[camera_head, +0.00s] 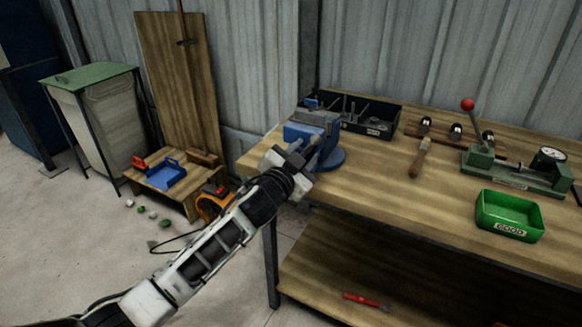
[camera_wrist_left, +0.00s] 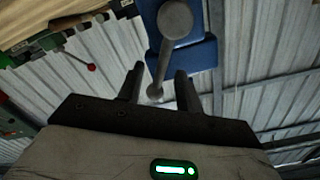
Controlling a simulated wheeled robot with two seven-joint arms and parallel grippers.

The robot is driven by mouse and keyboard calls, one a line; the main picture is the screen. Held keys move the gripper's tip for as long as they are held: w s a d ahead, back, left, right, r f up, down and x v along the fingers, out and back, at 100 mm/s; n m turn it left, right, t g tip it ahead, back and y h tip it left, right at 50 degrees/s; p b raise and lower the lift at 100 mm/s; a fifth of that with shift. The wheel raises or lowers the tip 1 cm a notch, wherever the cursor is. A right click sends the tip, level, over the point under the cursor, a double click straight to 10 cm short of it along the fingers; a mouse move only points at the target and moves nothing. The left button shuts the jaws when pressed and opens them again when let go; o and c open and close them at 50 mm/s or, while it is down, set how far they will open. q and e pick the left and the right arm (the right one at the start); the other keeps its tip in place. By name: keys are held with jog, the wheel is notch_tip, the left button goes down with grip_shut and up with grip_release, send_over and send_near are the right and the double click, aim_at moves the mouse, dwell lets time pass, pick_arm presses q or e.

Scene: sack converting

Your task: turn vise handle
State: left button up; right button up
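The blue vise (camera_head: 331,158) is mounted at the near left corner of the wooden workbench (camera_head: 390,190). My left arm reaches up to it, and my left gripper (camera_head: 300,158) is at the vise's front, hiding part of it. In the left wrist view the grey vise handle (camera_wrist_left: 165,62) hangs from a round screw head in front of the blue vise body (camera_wrist_left: 190,55). My left gripper (camera_wrist_left: 159,88) is open there. The handle's knobbed end lies between its two fingers in the picture, with gaps on both sides. Contact is not visible. My right gripper is not in view.
A black tool bin (camera_head: 370,118) stands behind the vise. A wooden-handled tool (camera_head: 419,158), a green tray (camera_head: 509,214) and a green lever press (camera_head: 515,168) are farther right. A low wooden stand (camera_head: 178,183) is left of the bench.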

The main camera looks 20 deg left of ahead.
pick_arm(q)
jog(key=b+v, duration=0.1)
jog(key=v, duration=1.4)
jog(key=shift+s, duration=0.25)
jog(key=s+d+f+n+g, duration=0.3)
jog(key=s+f+n+g, duration=0.2)
jog(key=s+f, duration=1.4)
notch_tip(320, 180, down, 4)
jog(key=shift+n+g+y, duration=0.4)
jog(key=shift+g, duration=0.8)
